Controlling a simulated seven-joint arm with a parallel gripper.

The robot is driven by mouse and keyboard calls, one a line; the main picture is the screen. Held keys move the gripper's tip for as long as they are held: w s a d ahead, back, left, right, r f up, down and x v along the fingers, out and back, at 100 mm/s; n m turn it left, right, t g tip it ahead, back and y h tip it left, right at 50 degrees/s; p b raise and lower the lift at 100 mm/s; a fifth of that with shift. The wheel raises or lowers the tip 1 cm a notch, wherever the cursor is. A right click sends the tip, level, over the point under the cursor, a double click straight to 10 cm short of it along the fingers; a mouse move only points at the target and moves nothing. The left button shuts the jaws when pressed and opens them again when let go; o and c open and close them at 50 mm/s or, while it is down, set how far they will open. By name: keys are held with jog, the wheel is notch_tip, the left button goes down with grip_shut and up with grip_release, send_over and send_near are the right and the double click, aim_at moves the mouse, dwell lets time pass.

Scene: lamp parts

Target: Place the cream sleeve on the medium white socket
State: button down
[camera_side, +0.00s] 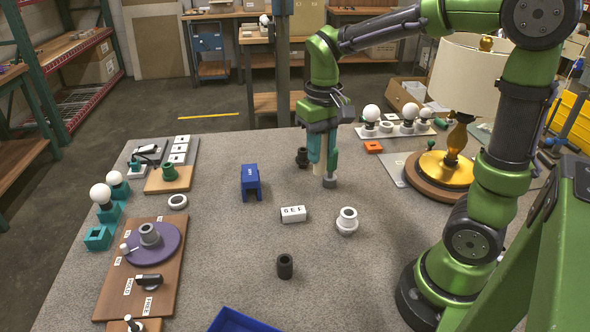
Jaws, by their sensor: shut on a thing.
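My gripper (323,172) points down with teal fingers, low over the table behind the middle. It is shut on a narrow cream piece, the cream sleeve (317,171), which shows partly between and below the fingers. A white round socket (347,222) with a raised cream-white top stands upright on the table, in front and to the right of my gripper. It looks like the medium white socket, but its size class is not certain.
A white block marked 139 (293,214), a blue bracket (250,183), a dark ring (285,266) and another dark piece (302,157) stand nearby. A gold lamp (452,160) stands right. Wooden boards (140,290) with fittings lie left. A blue tray (232,322) is at the front.

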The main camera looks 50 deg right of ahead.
jog(key=s+d+f, duration=0.1)
jog(key=s+d, duration=0.2)
jog(key=s, duration=0.4)
jog(key=n, duration=0.1)
send_near(347, 222)
jog(key=shift+w+d+f, duration=0.3)
jog(key=shift+d+f, duration=0.55)
jog(key=shift+d, duration=0.05)
jog(key=shift+f, duration=0.1)
jog(key=shift+f, duration=0.25)
jog(key=c, duration=0.9)
grip_release()
